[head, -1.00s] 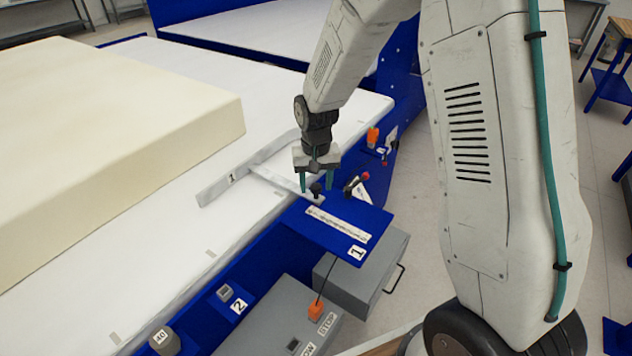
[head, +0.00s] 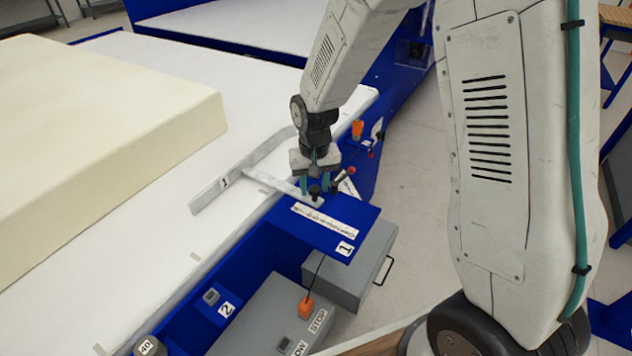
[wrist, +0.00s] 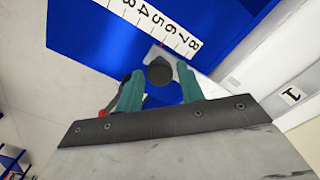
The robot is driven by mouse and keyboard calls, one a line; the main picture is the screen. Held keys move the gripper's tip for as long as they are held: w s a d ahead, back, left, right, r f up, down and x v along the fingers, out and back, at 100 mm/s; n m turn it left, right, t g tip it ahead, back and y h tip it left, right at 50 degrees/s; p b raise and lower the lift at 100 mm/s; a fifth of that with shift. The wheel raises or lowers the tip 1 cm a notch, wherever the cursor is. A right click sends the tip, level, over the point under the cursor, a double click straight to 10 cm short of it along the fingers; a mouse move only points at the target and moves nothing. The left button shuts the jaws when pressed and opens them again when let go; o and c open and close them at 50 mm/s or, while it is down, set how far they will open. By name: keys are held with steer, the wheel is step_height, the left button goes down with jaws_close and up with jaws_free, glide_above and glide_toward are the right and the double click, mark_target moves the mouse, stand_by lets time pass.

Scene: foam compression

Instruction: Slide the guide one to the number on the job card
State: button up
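Guide one is a pale grey T-shaped bar (head: 268,181) lying on the white table, with a "1" label on its fence. Its arm reaches to a dark knob (head: 314,191) at the edge of the blue plate; the knob also shows in the wrist view (wrist: 160,71). A white number scale (head: 325,219) lies on the plate; it shows large in the wrist view (wrist: 160,24). My gripper (head: 318,188) is open over the knob, its teal fingers on either side of it with gaps between. I see no readable job card.
A thick cream foam block (head: 100,150) covers the left of the table (head: 150,260). A dark lever with a red end (head: 343,176) stands close to the right of my gripper. A grey control box (head: 265,315) and a second station labelled "2" (head: 226,309) are in front.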

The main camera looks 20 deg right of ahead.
steer(key=shift+o, duration=0.5)
steer(key=shift+r, duration=0.1)
step_height(320, 180, up, 8)
steer(key=shift+f, duration=0.15)
steer(key=s+d+r, duration=0.2)
steer(key=s+r, duration=0.3)
steer(key=s, duration=0.4)
steer(key=s+d+r+n+t, duration=0.1)
steer(key=s+d+r, duration=0.1)
steer(key=s+r, duration=0.3)
steer(key=s+d+r, duration=0.2)
steer(key=s+r, duration=0.4)
steer(key=s, duration=0.7)
steer(key=shift+s+d, duration=0.3)
steer(key=shift+s, duration=0.05)
